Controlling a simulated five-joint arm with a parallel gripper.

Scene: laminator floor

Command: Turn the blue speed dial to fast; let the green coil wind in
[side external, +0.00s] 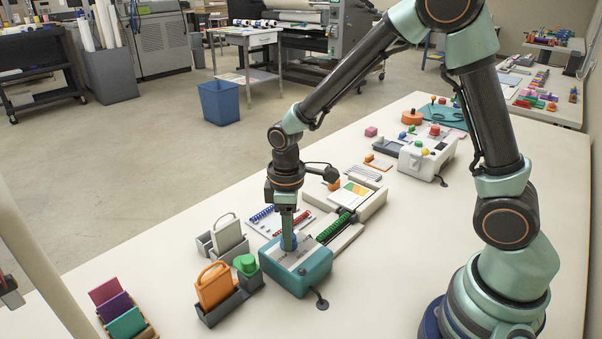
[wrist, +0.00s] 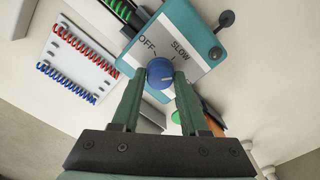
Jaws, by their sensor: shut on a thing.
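The teal and white machine (side external: 297,268) stands on the table, and its face shows in the wrist view (wrist: 205,30). The blue speed dial (wrist: 159,73) sits on that face, with the words OFF and SLOW readable beyond it. The fast marking is not visible, and I cannot tell the dial's setting. My gripper (wrist: 159,78) points down at the machine, its two green fingers shut on the dial's sides; it shows in the side view (side external: 289,243). The green coil (side external: 333,227) lies at the machine's far side, partly in the wrist view (wrist: 118,9).
Red and blue coils lie on a white board (wrist: 78,62) beside the machine. An orange panel (side external: 214,286) and a green knob-like piece (side external: 245,264) stand in grey holders close by. A white machine (side external: 427,154) is farther back. The table's front middle is clear.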

